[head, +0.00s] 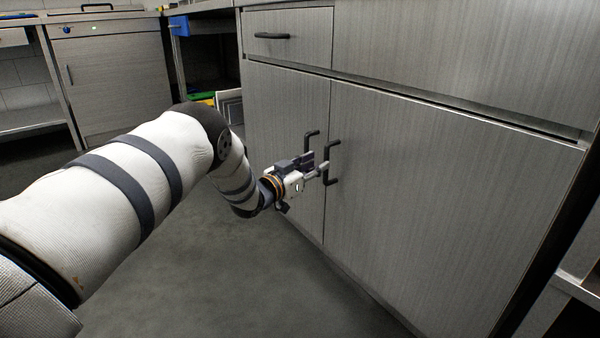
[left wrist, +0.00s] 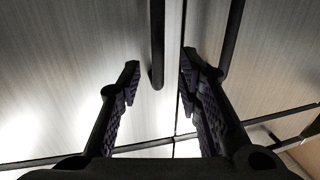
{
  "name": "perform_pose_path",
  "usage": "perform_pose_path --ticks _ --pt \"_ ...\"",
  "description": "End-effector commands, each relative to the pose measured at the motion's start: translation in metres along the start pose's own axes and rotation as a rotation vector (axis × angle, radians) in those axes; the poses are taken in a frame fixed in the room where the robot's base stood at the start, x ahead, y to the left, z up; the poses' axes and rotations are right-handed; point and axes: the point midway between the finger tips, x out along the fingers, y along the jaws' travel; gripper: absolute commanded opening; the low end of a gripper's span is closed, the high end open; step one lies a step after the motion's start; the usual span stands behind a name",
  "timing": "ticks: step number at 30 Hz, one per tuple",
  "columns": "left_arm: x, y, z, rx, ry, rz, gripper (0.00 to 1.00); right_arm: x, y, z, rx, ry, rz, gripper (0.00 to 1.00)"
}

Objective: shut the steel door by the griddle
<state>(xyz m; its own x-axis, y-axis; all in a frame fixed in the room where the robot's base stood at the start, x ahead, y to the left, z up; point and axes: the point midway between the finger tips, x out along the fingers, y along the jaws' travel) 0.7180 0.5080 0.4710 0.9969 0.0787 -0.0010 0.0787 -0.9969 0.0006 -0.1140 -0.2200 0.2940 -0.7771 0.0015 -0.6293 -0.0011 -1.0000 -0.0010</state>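Two grey brushed-steel cabinet doors stand side by side in the head view: a narrower left door (head: 283,150) and a wider right door (head: 430,200). Both look flush or nearly flush with the front. Each has a dark bar handle near the seam, the left handle (head: 308,141) and the right handle (head: 333,163). My left gripper (head: 321,169) is at the right handle. In the left wrist view its fingers (left wrist: 160,65) are apart, with one dark bar showing between them; contact cannot be told. My right gripper is not in view. No griddle shows.
A drawer with a dark handle (head: 272,36) is above the left door. Another cabinet (head: 112,78) stands at the back left, with a blue bin (head: 179,26) near it. The grey floor (head: 255,285) before the doors is clear.

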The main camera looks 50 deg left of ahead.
Motion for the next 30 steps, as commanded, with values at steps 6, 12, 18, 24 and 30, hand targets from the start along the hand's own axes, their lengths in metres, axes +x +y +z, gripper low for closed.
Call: perform_pose_path --ticks 6,12,18,24,30 --pt "-0.053 -0.001 -0.001 -0.003 0.000 -0.003 0.32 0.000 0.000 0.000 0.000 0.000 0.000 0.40" --pt "-0.077 -0.001 0.000 0.000 0.000 -0.002 0.32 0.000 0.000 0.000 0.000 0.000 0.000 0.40" --pt "-0.079 -0.001 0.000 0.001 0.001 -0.002 0.32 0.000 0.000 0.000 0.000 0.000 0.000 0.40" --pt "-0.079 -0.001 0.000 0.001 0.000 -0.001 0.32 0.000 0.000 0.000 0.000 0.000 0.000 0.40" --pt "-0.096 0.020 0.056 -0.020 -0.145 -0.008 0.32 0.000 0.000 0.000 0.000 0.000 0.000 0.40"
